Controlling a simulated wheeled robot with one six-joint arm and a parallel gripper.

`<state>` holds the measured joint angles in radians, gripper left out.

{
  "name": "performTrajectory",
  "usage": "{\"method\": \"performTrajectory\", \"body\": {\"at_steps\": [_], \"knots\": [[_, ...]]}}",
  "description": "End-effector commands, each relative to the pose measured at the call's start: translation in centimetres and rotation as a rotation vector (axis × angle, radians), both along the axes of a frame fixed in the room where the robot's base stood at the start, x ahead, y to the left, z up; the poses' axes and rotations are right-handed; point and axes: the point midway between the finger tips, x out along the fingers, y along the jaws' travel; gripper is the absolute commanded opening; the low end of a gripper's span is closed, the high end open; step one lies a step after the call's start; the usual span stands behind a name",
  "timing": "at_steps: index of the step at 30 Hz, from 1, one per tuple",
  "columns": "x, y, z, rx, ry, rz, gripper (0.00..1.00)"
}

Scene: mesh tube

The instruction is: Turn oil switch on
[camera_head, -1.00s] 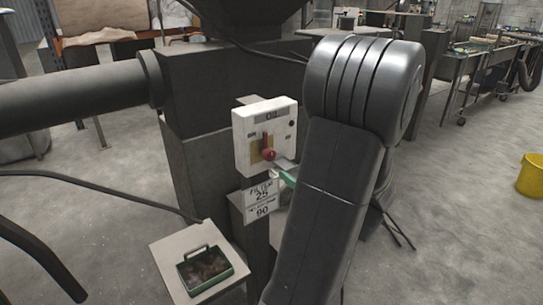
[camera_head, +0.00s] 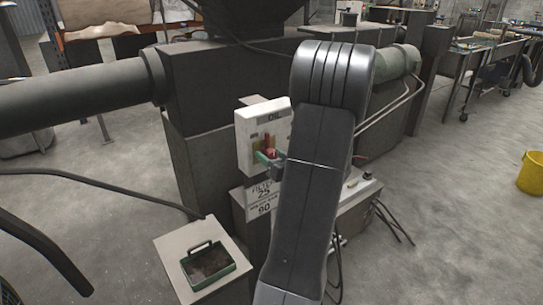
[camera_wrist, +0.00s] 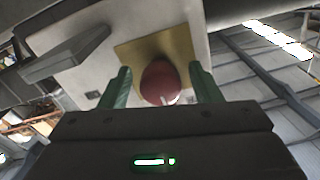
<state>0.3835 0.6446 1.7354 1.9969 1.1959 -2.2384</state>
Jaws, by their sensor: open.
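The oil switch box (camera_head: 250,142) is a white panel labelled OIL on the front of the grey machine. Its red knob (camera_head: 270,152) sits on a yellow plate. In the wrist view the red knob (camera_wrist: 160,82) and yellow plate (camera_wrist: 142,50) lie straight ahead. My gripper (camera_head: 268,158) is at the knob, with my arm covering the right part of the box. In the wrist view my gripper (camera_wrist: 162,88) is open, with one green finger on each side of the knob. I cannot tell whether either finger touches it.
A label plate (camera_head: 262,198) reading FILTER 25 and 90 is below the box. A green tray (camera_head: 208,266) rests on a pale stand (camera_head: 170,252) at lower left. A thick grey pipe (camera_head: 80,95) runs left. A yellow bucket (camera_head: 531,174) stands far right on open floor.

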Motion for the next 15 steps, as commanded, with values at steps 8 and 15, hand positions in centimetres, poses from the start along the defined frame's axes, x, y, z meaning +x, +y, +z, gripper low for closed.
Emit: {"method": "performTrajectory", "body": {"at_steps": [8, 15], "knots": [[-0.03, -0.01, -0.02, 0.000, 0.000, 0.000, 0.28], [-0.04, -0.01, -0.07, 0.003, 0.002, 0.000, 0.13]]}}
